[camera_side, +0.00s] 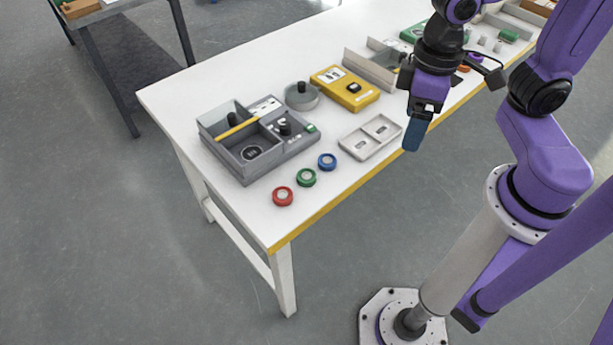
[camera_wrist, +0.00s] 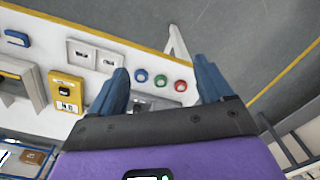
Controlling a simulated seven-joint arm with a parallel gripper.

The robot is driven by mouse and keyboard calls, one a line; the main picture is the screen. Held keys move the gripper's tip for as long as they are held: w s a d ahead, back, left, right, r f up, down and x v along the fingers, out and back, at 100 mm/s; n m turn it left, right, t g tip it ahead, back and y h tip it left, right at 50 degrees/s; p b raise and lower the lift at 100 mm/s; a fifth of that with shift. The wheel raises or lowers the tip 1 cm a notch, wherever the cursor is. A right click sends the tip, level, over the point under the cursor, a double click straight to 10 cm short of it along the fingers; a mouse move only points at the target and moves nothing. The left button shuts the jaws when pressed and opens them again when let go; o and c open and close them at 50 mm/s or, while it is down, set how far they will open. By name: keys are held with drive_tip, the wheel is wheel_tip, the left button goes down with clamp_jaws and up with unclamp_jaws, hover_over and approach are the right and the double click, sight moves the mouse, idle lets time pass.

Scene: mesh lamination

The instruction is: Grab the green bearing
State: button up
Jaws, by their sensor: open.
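The green bearing (camera_side: 306,177) is a small ring lying flat on the white table, between the red bearing (camera_side: 283,196) and the blue bearing (camera_side: 327,161). In the wrist view the green bearing (camera_wrist: 160,81) shows between my two blue fingers, with the blue bearing (camera_wrist: 141,75) to its left and the red bearing (camera_wrist: 181,86) to its right. My gripper (camera_side: 412,148) hangs above the table's front edge, to the right of the bearings and apart from them. In the wrist view its fingers (camera_wrist: 163,75) are spread and empty.
A light two-pocket tray (camera_side: 371,137) lies between the bearings and my gripper. A grey compartment box (camera_side: 243,175) stands behind the bearings at left. A yellow device (camera_side: 345,88) and a grey round container (camera_side: 302,95) stand farther back. The table front around the bearings is clear.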

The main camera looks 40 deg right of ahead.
drive_tip(key=w+a+f+m, duration=0.2)
drive_tip(key=w+a+m, duration=0.3)
drive_tip(key=w+m, duration=0.45)
drive_tip(key=m, duration=1.2)
hover_over(306, 175)
wheel_tip(306, 175, down, 5)
drive_tip(key=shift+n, duration=0.25)
drive_tip(key=f, duration=1)
drive_tip(key=shift+s+f, duration=0.3)
drive_tip(key=shift+f, duration=0.1)
drive_tip(key=shift+w+f, duration=0.15)
drive_tip(key=shift+f, duration=1.45)
drive_tip(key=shift+w+f, duration=0.1)
drive_tip(key=shift+f, duration=1.5)
drive_tip(key=c, duration=1.2)
